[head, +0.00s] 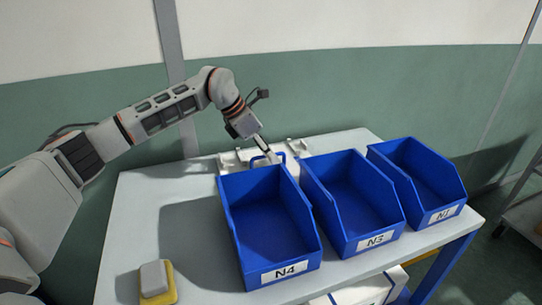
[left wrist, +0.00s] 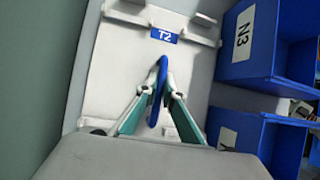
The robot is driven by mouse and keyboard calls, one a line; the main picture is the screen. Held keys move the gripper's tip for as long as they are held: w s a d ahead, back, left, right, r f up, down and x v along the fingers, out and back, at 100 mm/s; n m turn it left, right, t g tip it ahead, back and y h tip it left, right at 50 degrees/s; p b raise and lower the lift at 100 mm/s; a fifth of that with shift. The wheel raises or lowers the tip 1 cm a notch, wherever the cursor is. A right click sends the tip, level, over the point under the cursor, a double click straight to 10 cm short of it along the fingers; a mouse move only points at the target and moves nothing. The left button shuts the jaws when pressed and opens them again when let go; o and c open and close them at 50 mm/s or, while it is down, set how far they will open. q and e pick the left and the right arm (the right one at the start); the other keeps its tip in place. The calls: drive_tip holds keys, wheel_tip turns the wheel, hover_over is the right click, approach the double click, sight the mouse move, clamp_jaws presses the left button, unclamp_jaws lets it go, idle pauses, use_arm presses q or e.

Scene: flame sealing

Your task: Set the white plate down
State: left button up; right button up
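The white plate (left wrist: 122,55) carries a blue T2 label and an upright blue handle (left wrist: 161,75). In the head view the plate (head: 230,161) shows at the table's back edge, partly hidden behind the blue bins. My left gripper (left wrist: 161,92) reaches down over it, with one finger on each side of the handle, closed against it. In the head view my left gripper (head: 266,150) is at the handle, just behind the N4 bin. The plate looks level and at or very near the tabletop; I cannot tell whether a gap is under it. My right gripper is not in view.
Three blue bins, N4 (head: 231,208), N3 (head: 335,222) and N1 (head: 405,192), stand in a row in front of the plate. A grey block on a yellow base (head: 155,279) sits front left. The table's left part (head: 150,215) is clear.

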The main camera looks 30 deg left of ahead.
use_arm(q)
drive_tip(key=o, duration=0.4)
drive_tip(key=shift+o, duration=0.2)
